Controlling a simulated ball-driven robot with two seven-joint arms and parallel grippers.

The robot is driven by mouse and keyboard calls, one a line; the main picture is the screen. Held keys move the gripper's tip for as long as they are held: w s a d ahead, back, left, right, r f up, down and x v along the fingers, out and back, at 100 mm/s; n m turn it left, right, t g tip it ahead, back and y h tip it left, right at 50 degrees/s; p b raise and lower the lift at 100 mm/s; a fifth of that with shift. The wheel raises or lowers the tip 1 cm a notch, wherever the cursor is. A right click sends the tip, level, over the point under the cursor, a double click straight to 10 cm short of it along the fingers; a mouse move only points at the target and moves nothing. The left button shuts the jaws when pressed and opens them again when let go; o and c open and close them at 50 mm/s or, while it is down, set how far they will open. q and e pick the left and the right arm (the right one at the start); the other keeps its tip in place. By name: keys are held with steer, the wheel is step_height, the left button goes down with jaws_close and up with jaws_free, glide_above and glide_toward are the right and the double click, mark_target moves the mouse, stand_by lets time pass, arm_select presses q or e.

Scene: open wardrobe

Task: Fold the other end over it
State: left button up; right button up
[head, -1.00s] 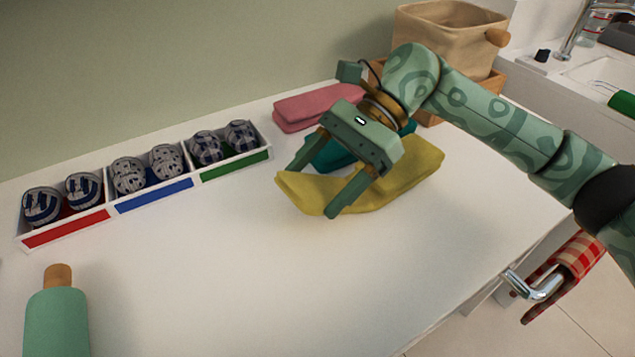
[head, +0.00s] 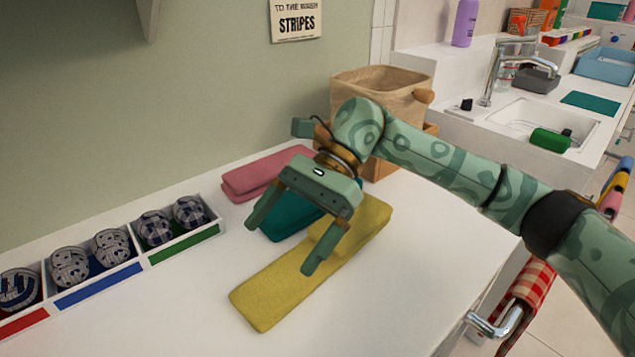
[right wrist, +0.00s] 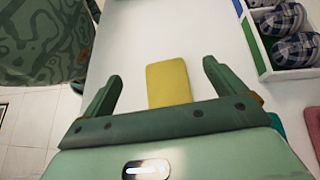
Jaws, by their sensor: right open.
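A yellow cloth (head: 277,286) lies on the white counter as a long strip, its near end flat and its far end thicker, apparently folded over. Its flat end also shows in the right wrist view (right wrist: 168,82), between the fingers. My right gripper (head: 282,246) is open, above and across the cloth, with one finger over the yellow cloth and the other to its left. I see nothing held between the fingers. The gripper hides part of the cloth. My left gripper is not in view.
A teal folded cloth (head: 289,219) lies beside the yellow one, and a pink folded cloth (head: 262,172) lies behind. A divided tray (head: 180,243) of rolled socks stands along the wall at left. A beige basket (head: 375,92) stands at the back. The front counter is clear.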

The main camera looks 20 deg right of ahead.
steer(key=v, duration=1.3)
steer(key=shift+w+d, duration=0.1)
steer(key=shift+w, duration=0.05)
